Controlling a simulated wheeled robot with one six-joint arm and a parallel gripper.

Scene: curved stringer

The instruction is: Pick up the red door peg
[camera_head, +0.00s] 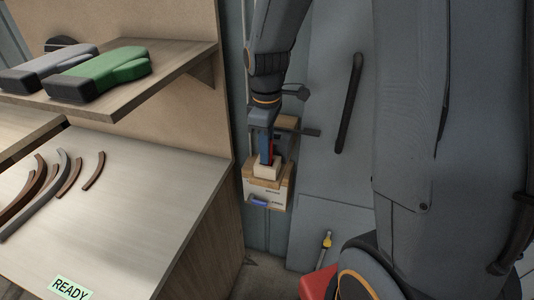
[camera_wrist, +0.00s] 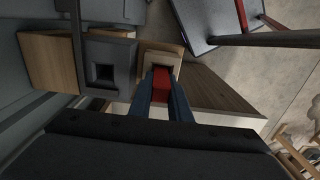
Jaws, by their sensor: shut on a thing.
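The red door peg (camera_wrist: 160,88) is between the two blue fingers of my gripper (camera_wrist: 161,80) in the wrist view. The fingers are shut on it. Its far end points at the dark opening of a light wooden block (camera_wrist: 177,57); I cannot tell how much of it sits inside. In the head view my gripper (camera_head: 267,155) points down over the same pale block (camera_head: 267,172), with only a thin strip of red showing between the fingers.
A grey block with an empty square hole (camera_wrist: 122,65) stands beside the wooden one. In the head view, a wooden bench (camera_head: 150,210) with curved strips is at the left, under a shelf (camera_head: 170,75) holding gloves. A grey wall panel (camera_head: 325,170) is at the right.

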